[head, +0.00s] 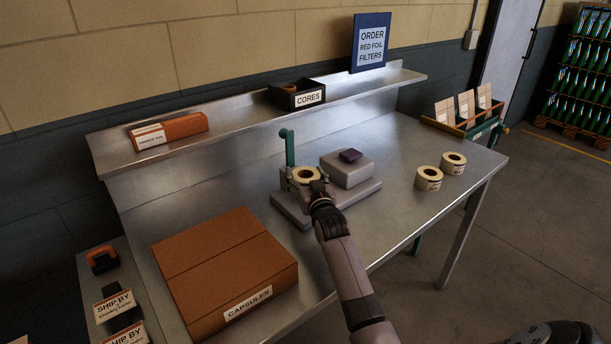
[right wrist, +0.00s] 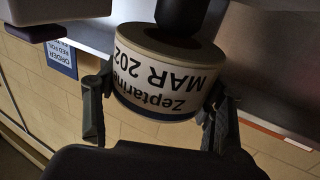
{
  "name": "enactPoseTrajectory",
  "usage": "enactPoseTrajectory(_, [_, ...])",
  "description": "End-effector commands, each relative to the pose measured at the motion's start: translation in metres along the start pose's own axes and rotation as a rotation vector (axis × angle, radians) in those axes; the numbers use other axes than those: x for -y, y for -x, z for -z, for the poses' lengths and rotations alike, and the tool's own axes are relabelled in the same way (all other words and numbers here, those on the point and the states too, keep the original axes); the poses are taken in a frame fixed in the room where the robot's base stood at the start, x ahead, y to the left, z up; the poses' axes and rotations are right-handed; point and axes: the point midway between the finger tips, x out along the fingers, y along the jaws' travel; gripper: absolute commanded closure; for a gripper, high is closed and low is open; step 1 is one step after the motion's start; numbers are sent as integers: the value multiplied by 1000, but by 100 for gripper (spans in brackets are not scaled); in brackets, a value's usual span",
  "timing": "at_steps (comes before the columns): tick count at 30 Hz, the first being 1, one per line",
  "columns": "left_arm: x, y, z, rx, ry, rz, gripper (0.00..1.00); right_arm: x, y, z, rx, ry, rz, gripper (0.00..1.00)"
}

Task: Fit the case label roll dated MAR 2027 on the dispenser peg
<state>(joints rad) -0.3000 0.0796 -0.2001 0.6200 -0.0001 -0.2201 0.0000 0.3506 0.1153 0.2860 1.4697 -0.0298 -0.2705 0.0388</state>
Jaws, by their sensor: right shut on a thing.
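The case label roll (head: 306,174) is a cream ring held level over the dispenser (head: 292,212), beside its green post (head: 289,148). In the right wrist view the picture is upside down, and the roll (right wrist: 165,75) reads "Zeptarine" and "MAR 202", the last digit out of sight round the curve. My right gripper (head: 313,187) is shut on the roll, one finger on each side (right wrist: 155,115). A dark round peg (right wrist: 180,14) lines up with the hole from below; whether its tip is inside, I cannot tell.
Two more label rolls (head: 429,178) (head: 453,163) stand on the right of the bench (head: 395,215). A grey block with a purple pad (head: 350,156) sits on the dispenser base. A capsules carton (head: 225,265) fills the left. A cores bin (head: 297,95) is on the shelf.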

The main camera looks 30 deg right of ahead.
Motion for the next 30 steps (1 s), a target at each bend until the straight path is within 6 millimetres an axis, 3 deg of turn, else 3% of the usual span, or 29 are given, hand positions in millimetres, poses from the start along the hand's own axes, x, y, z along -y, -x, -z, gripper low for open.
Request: enactPoseTrajectory(30, [0,1,0,0,0,0,37,0,0,-4,0,0,0,69])
